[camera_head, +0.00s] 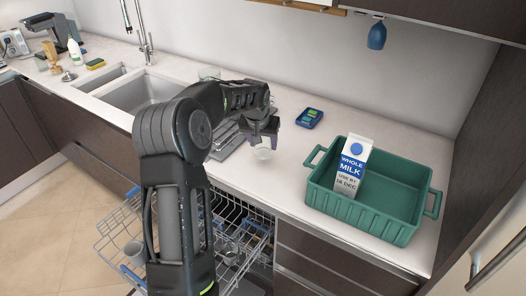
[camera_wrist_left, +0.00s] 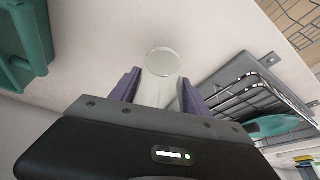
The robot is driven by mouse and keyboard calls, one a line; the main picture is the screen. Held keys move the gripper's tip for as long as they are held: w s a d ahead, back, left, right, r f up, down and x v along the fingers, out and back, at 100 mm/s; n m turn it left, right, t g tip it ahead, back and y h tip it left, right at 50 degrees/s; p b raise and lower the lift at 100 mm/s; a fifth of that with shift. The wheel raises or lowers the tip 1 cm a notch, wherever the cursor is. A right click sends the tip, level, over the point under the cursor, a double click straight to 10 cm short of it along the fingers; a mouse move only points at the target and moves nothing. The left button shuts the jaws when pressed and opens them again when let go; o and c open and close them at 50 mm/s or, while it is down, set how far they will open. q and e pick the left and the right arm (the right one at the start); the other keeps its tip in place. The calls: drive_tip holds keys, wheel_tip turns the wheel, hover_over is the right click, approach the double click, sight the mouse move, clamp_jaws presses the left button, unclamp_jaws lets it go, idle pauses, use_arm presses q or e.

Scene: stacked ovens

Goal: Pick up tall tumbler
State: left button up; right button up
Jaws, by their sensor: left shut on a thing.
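The tall tumbler (camera_head: 263,154) is a clear, pale glass at the counter, right of the dish rack in the head view. My left gripper (camera_head: 262,138) is over it, with the fingers shut on its sides. In the left wrist view the tumbler (camera_wrist_left: 162,64) stands between the two purple fingers (camera_wrist_left: 157,88), its round end pointing away from the wrist. Whether its base touches the counter cannot be told. My right gripper is not in view.
A green crate (camera_head: 322,197) with a milk carton (camera_head: 352,168) stands to the right. A blue device (camera_head: 309,118) lies behind. A dish rack (camera_wrist_left: 262,98) is close beside the gripper. Below, the dishwasher rack (camera_head: 120,240) is pulled out. A sink (camera_head: 140,93) is at left.

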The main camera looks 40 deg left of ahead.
use_arm(q)
wheel_tip(320, 180, up, 6)
drive_tip(key=shift+r+b, duration=0.25)
drive_tip(key=shift+b, duration=0.2)
idle(0.3)
